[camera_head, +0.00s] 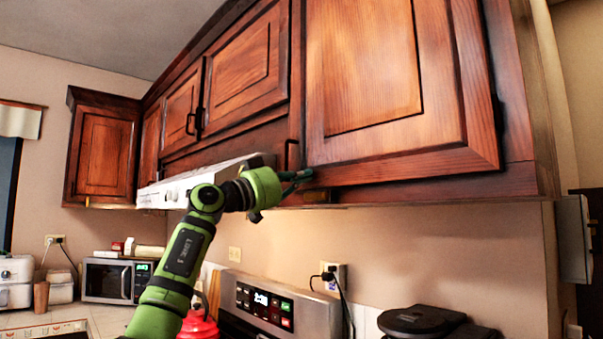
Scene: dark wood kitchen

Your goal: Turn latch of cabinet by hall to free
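The large dark-red wooden cabinet (400,90) hangs at the upper right, beside the wall's end. Its door appears closed or nearly so. A dark handle (291,154) sits at the door's lower left edge. My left gripper (297,180), on the green arm, is raised to the door's lower left corner, just below the handle. Its dark fingers are small and seen side-on, so I cannot tell their opening or contact. My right gripper is not in view.
A white range hood (185,183) is behind my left wrist. Below are a stove panel (265,302), a red kettle-like item (199,325), a microwave (115,280) and a black appliance (422,321). More upper cabinets (103,150) line the left. Space under the right cabinet is open.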

